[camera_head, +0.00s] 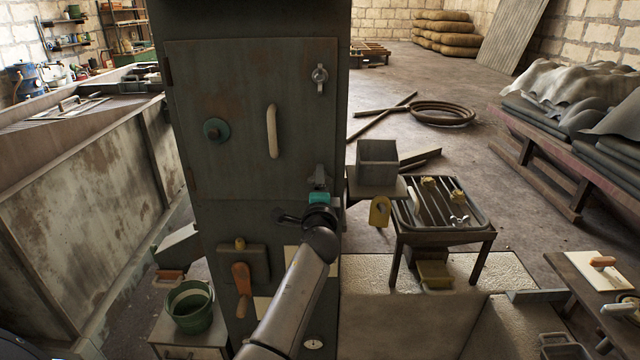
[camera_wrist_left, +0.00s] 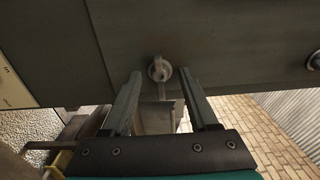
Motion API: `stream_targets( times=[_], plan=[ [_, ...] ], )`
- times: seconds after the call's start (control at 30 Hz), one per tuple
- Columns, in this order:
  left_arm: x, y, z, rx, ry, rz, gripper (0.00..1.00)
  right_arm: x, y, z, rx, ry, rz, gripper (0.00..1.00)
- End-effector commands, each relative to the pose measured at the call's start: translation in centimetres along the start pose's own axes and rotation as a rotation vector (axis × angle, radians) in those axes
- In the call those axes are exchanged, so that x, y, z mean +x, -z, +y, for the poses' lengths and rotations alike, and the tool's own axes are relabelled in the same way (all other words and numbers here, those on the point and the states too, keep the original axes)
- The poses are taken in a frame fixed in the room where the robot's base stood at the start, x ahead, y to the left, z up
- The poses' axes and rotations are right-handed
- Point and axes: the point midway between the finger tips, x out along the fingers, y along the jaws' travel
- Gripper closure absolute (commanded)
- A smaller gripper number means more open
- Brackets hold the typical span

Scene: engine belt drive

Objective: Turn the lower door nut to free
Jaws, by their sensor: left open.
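The grey door (camera_head: 230,120) of the tall cabinet stands closed in the head view. The lower door nut (camera_head: 320,176) is at its lower right edge, partly hidden by my left gripper (camera_head: 319,194). In the left wrist view the lower nut (camera_wrist_left: 159,70) is a small rounded metal piece against the dark door. My left gripper (camera_wrist_left: 160,77) is open, with one finger on each side of the nut and visible gaps to it. The upper door nut (camera_head: 319,76) sits at the door's upper right; its wing looks upright. My right gripper is not in view.
A pale handle (camera_head: 272,131) and a green knob (camera_head: 215,129) stick out from the door. A green bucket (camera_head: 190,307) stands at lower left.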

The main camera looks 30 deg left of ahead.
Motion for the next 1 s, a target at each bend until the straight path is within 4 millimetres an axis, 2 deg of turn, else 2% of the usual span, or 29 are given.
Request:
stream_targets(
  times=[0.4,0.9,1.0],
  plan=[
    [0.49,-0.01,-0.02,-0.001,0.000,0.000,0.42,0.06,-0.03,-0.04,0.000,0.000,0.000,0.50],
    [0.46,-0.01,0.00,-0.001,0.000,0.000,0.98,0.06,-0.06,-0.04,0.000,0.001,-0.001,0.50],
    [0.46,-0.01,0.00,-0.001,0.000,0.000,1.00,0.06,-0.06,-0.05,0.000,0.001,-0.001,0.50]
  ],
)
